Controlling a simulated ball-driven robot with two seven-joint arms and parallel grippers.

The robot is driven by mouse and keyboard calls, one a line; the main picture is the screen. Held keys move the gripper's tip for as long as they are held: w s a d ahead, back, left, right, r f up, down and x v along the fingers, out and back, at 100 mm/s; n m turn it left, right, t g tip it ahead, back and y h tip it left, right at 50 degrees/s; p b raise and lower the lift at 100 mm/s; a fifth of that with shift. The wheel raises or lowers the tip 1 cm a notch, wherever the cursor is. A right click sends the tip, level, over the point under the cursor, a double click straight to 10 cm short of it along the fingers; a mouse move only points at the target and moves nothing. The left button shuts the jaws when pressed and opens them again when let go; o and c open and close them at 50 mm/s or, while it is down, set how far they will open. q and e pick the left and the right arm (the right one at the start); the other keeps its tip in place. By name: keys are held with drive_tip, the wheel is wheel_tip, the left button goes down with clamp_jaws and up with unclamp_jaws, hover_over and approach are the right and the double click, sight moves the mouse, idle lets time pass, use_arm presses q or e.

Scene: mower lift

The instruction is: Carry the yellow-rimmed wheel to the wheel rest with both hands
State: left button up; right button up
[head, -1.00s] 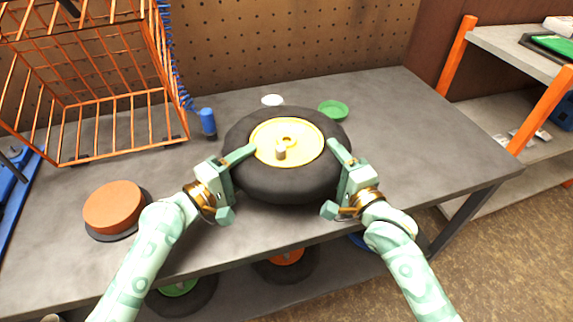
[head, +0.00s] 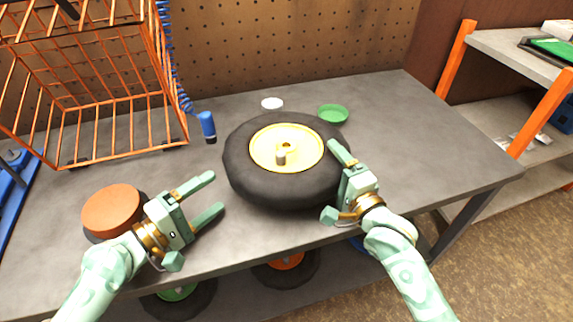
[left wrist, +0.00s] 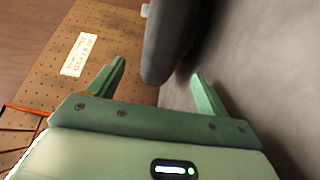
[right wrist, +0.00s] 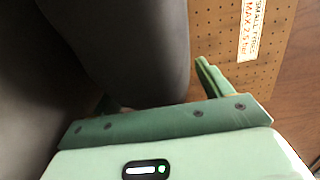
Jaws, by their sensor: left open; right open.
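The yellow-rimmed wheel (head: 260,186) lies flat on the grey bench, its thick black tyre around a yellow hub with a short post. My left gripper (head: 216,193) is open and empty, just left of the tyre and apart from it. In the left wrist view the tyre (left wrist: 170,42) shows beyond its fingers. My right gripper (head: 338,165) is open at the tyre's right side, one finger over its edge. In the right wrist view the tyre (right wrist: 135,50) partly hides the other finger; contact is unclear. I cannot tell which thing is the wheel rest.
A round orange pad (head: 111,208) on a dark base stands left, partly behind my left arm. An orange wire frame (head: 95,105) is at back left, a blue handle (head: 207,125) beside it. A white dish (head: 272,103) and green dish (head: 333,113) lie behind the wheel. The bench's right is clear.

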drive_tip(key=v, duration=1.2)
drive_tip(key=shift+d, duration=0.1)
